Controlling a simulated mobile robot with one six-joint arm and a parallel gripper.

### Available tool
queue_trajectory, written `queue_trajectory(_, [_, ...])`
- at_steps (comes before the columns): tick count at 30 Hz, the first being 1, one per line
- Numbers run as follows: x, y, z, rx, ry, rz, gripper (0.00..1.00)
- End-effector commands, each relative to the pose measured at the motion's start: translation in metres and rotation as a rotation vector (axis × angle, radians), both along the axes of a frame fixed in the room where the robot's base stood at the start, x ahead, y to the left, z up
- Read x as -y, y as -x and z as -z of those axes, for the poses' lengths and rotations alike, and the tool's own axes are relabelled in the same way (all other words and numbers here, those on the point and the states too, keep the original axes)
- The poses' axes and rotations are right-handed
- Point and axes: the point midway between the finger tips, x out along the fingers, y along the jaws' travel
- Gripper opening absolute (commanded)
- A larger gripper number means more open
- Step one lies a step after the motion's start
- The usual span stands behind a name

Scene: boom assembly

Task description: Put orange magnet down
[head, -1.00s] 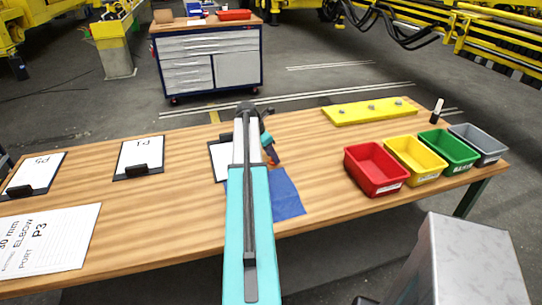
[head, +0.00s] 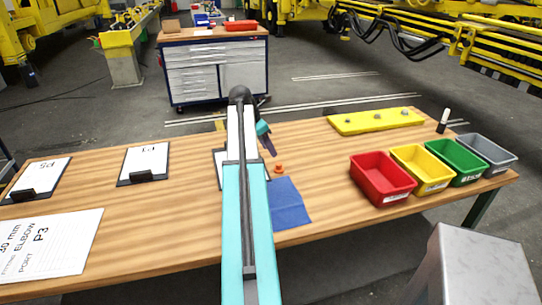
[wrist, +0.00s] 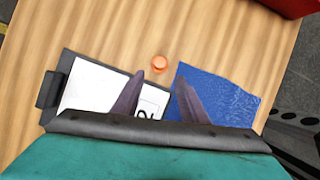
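The orange magnet (head: 278,169) is a small round piece standing on the wooden table, just behind the blue cloth. In the wrist view the orange magnet (wrist: 159,63) lies on bare wood beyond my fingertips, with nothing touching it. My gripper (head: 270,150) is above the table, a little behind the magnet in the head view. In the wrist view my gripper (wrist: 158,80) has its two dark fingers spread apart, with nothing between them.
A blue cloth (head: 288,203) and a clipboard (wrist: 92,88) lie near the magnet. Red (head: 382,178), yellow (head: 420,168), green (head: 456,160) and grey (head: 487,150) bins stand at the right. A yellow plate (head: 376,121) lies behind them. Bare wood surrounds the magnet's far side.

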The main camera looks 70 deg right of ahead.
Motion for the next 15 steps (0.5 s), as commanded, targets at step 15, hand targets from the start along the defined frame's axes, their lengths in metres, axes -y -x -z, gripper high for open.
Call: queue_trajectory(15, [-0.009, -0.006, -0.023, 0.000, 0.000, -0.001, 0.39])
